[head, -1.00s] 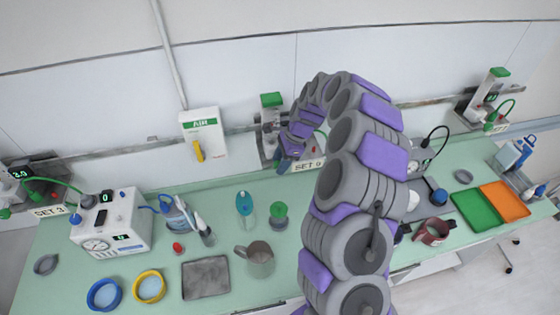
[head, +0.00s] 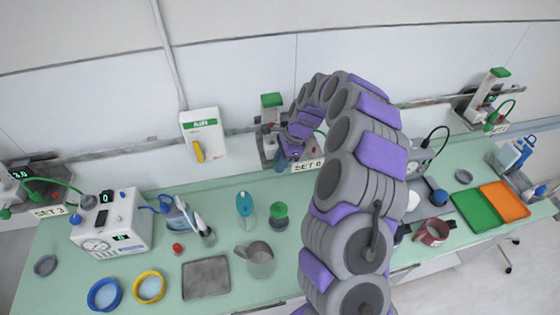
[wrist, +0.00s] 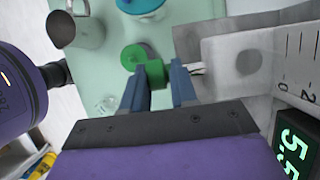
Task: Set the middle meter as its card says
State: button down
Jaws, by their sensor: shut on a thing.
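The middle meter (head: 270,118) is on the wall rail, with a green top and its lower part largely behind my arm. Its card (head: 309,165) appears to read SET 6, partly covered by my arm. In the wrist view its green digital display (wrist: 292,150) reads about 5.5, cut off by the frame edge. A printed scale (wrist: 300,60) with tick marks is beside it. My gripper (wrist: 157,84) is shut on a small green knob (wrist: 154,72), one blue finger on each side. In the head view my gripper (head: 289,150) is in front of the meter.
The left meter (head: 18,180) has a card (head: 50,211) reading SET 3. The right meter (head: 490,95) is on the far rail. A white air box (head: 203,135) is on the wall. The green bench holds a pump unit (head: 112,225), bottles, a metal jug (head: 260,262) and trays.

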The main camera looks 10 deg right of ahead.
jog(key=shift+s+r+h+p, duration=0.15)
jog(key=shift+h+p, duration=0.25)
jog(key=shift+p, duration=0.3)
jog(key=shift+a+h+p, duration=0.15)
jog(key=shift+h+p, duration=0.3)
jog(key=shift+h, duration=0.05)
jog(key=c, duration=1)
grip_release()
jog(key=shift+s, duration=0.1)
jog(key=b+v, duration=0.1)
jog(key=v, duration=1.6)
jog(key=shift+w, duration=0.2)
jog(key=shift+a, duration=0.1)
